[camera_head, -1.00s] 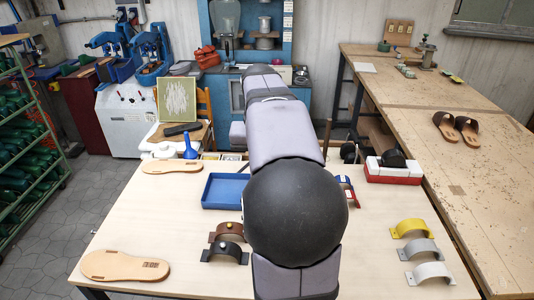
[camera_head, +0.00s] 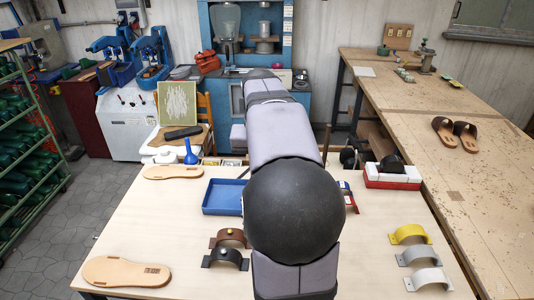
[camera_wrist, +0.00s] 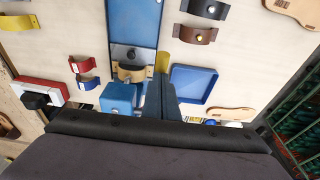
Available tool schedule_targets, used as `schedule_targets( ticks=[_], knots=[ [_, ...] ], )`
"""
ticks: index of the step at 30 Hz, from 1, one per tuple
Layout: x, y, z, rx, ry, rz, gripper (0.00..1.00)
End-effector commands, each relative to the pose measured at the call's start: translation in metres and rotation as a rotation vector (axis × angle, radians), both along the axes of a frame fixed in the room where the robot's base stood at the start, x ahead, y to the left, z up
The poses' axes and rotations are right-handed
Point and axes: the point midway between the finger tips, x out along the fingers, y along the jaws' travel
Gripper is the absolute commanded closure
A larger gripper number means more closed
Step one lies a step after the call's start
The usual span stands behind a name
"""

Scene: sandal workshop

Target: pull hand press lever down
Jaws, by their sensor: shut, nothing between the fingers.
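The hand press is hidden behind my arm in the head view. In the wrist view a blue base plate (camera_wrist: 133,25) runs up from the middle, with a tan strap piece (camera_wrist: 131,73) across it and a blue block (camera_wrist: 117,98) below. These look like the press, but I cannot clearly make out its lever. A yellow piece (camera_wrist: 162,62) stands just beyond my fingertips; I cannot tell whether it is the lever's handle or whether it touches them. My gripper (camera_wrist: 160,82) is shut and empty beside the blue block. It is hidden in the head view.
A blue tray (camera_head: 222,197) lies left of my arm, near brown (camera_head: 230,236) and black (camera_head: 226,257) straps. Yellow (camera_head: 410,234) and grey straps lie at the right. A red-and-white block (camera_head: 392,176) stands behind them. Tan insoles (camera_head: 126,271) lie left; the front-left tabletop is mostly clear.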

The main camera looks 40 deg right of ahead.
Motion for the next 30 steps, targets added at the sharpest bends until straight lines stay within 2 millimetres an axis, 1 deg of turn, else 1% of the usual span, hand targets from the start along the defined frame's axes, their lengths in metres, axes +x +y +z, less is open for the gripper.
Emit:
schedule_targets(
  ticks=[1, 24, 30],
  knots=[
    [0.001, -0.001, 0.011, 0.0, 0.0, 0.0, 1.0],
    [0.015, -0.015, 0.085, 0.001, 0.001, 0.0, 1.0],
    [0.018, -0.018, 0.099, 0.001, 0.001, 0.0, 1.0]
  ],
)
